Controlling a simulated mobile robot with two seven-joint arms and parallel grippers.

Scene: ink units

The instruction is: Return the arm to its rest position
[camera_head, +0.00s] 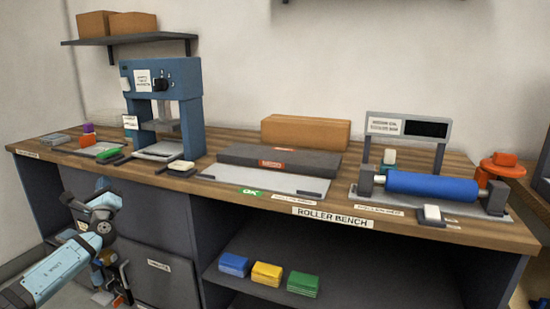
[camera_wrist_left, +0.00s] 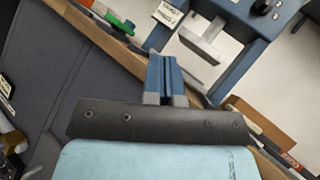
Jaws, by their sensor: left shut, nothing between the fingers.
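My left arm (camera_head: 62,268) comes in from the lower left, light blue, with its wrist bent in front of the bench's left cabinet. My left gripper (camera_head: 70,201) is small and partly hidden by the wrist in the head view. In the left wrist view, the left gripper (camera_wrist_left: 164,68) has its blue fingers together with nothing between them. The bench edge and the blue press lie beyond the fingertips, and the gripper appears clear of them. My right gripper is not in view.
The wooden bench (camera_head: 230,192) carries a blue press (camera_head: 188,80), a grey slab (camera_head: 280,160) and a blue roller (camera_head: 432,187). Blue, yellow and green stacks (camera_head: 267,274) lie on the shelf below. Small items stand at the bench's left end. Some clutter shows on the floor near my arm.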

